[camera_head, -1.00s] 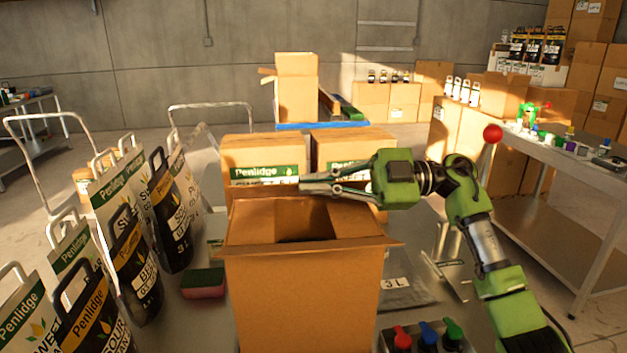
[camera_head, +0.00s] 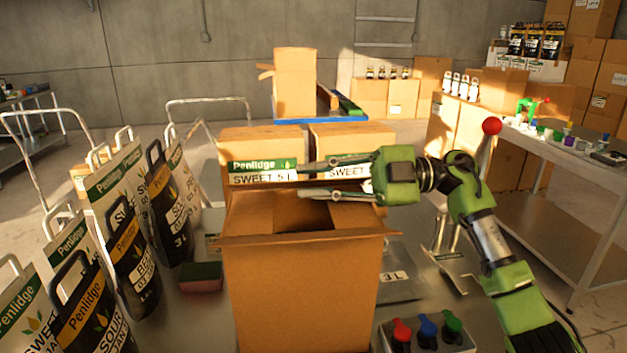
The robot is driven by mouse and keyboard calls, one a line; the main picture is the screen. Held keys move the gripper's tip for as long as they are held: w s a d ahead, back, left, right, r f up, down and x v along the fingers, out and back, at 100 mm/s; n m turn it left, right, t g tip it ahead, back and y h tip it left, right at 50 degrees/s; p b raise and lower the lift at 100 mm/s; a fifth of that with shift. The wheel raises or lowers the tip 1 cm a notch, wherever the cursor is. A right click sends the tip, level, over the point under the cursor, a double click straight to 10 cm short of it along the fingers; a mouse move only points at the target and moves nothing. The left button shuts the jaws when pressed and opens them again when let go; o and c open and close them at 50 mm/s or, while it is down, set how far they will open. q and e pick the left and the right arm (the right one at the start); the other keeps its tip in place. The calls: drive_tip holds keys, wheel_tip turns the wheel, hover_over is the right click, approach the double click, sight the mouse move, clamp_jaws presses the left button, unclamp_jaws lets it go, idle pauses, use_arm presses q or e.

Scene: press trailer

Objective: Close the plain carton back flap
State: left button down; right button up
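The plain carton (camera_head: 300,290) stands upright on the metal table in front of me, its top open with a dark inside (camera_head: 318,212) showing. A flap edge (camera_head: 300,237) runs along its near rim and sticks out a little at the right. The back flap (camera_head: 265,197) seems to be the brown strip at the far rim; its exact angle is unclear. My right gripper (camera_head: 305,178) comes in from the right, level above the carton's far rim, fingers pointing left. Its two fingers are apart with nothing between them. I cannot tell whether it touches the flap. My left gripper is out of view.
Two labelled cartons (camera_head: 262,142) stand close behind. Several labelled bags (camera_head: 130,262) crowd the left side, with a sponge (camera_head: 201,278) beside the carton. A box with coloured switches (camera_head: 427,335) sits at the front right. A side table (camera_head: 560,190) stands farther right.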

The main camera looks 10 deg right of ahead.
drive_tip(key=d, duration=1.2)
drive_tip(key=shift+s, duration=0.2)
